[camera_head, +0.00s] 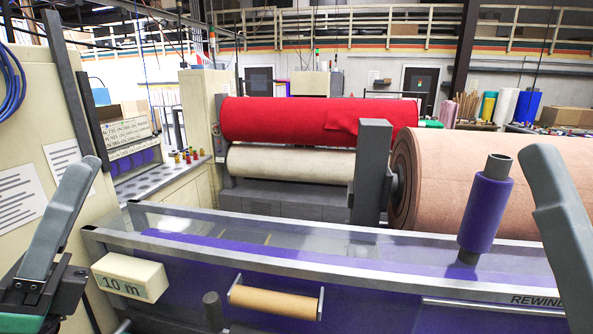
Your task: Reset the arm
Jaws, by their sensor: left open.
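My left gripper (62,215) shows at the left edge, in front of a cream cabinet. Its grey finger points up and to the right from a black base. It is open, with nothing seen in it. A grey part of my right gripper (560,220) rises at the right edge, in front of the large pinkish-brown felt roll. The rest of it is out of the picture, so its jaw state cannot be told.
A rewinder frame (330,238) with purple material spans the front. A purple roll (487,212) stands upright on its right side, near my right gripper. A tan roll (273,302) and a "10 m" box (130,277) are at the front. Red (290,118) and pinkish-brown (455,180) felt rolls lie behind.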

